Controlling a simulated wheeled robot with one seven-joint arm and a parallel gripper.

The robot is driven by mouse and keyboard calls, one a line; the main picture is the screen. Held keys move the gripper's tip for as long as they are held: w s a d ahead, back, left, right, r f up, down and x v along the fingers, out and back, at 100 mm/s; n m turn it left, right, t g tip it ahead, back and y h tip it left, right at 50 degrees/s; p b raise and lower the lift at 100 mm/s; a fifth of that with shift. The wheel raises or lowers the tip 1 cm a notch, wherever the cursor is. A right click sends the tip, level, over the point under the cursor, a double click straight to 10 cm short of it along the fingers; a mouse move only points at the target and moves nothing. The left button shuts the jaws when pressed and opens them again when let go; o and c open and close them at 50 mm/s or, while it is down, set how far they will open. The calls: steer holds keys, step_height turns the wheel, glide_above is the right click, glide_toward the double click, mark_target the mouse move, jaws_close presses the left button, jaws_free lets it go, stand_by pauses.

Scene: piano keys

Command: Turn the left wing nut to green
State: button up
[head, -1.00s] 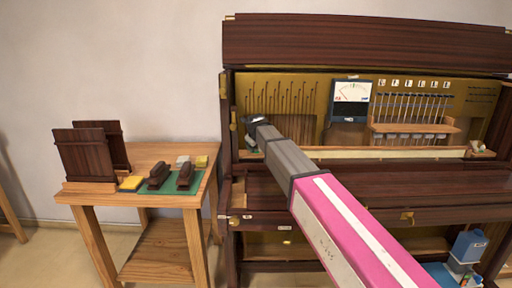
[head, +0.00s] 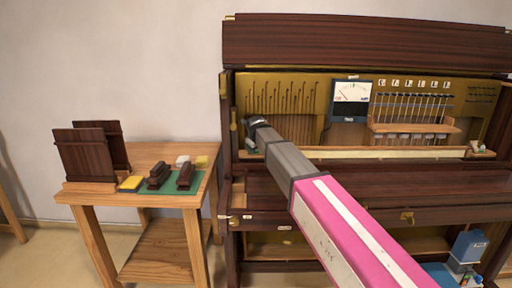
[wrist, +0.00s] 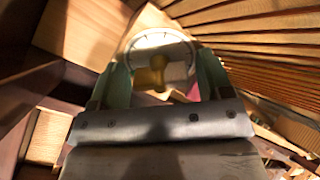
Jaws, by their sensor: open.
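In the wrist view a brass-yellow wing nut (wrist: 150,76) stands in front of a round dial (wrist: 163,42) with a pale ring. A pink-red patch shows at the dial's lower right. My gripper (wrist: 163,76) is open, with one green finger to the left of the wing nut and one to the right. A gap shows between the nut and each finger. In the head view my gripper (head: 254,124) is at the left end of the piano's inside, and the wing nut cannot be made out there.
A meter (head: 351,92) with a needle stands at the back of the piano (head: 365,42). Thin rods and a wooden rack (head: 415,127) are right of it. A wooden side table (head: 150,150) with dark blocks stands left. Slats (wrist: 260,50) crowd the wrist view's right side.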

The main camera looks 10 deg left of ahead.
steer(key=shift+s+r, duration=0.35)
steer(key=shift+r, duration=0.1)
stand_by(0.4)
steer(key=c, duration=0.7)
